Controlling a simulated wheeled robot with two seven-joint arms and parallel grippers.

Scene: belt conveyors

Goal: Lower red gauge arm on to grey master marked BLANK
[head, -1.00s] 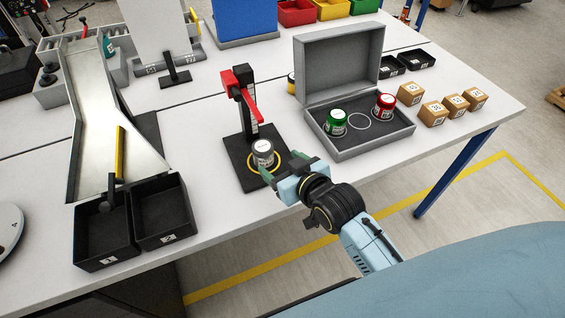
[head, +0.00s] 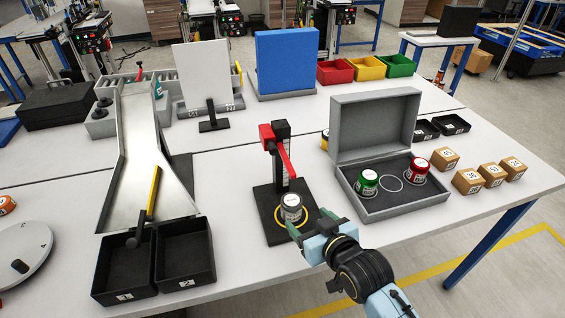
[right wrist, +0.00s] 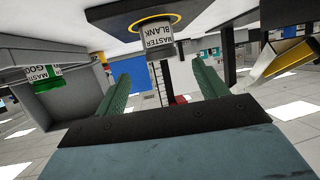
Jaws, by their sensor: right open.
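The grey master marked BLANK (head: 291,206) stands upright inside a yellow ring on the black gauge base (head: 269,228). In the right wrist view the master (right wrist: 159,38) shows upside down with its label readable. The red gauge arm (head: 284,158) comes from the black post and slopes down toward the master. Its end appears above the lid, apart from it. My right gripper (head: 309,221) is open at the near right side of the base, close to the master. Its two green fingers (right wrist: 161,88) are apart and empty. My left gripper is out of view.
A grey case (head: 397,206) with green and red masters stands to the right. Several cardboard boxes (head: 467,181) lie beyond it. A metal chute (head: 145,175) and two black bins (head: 184,255) stand left. White table is clear in front of the gauge.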

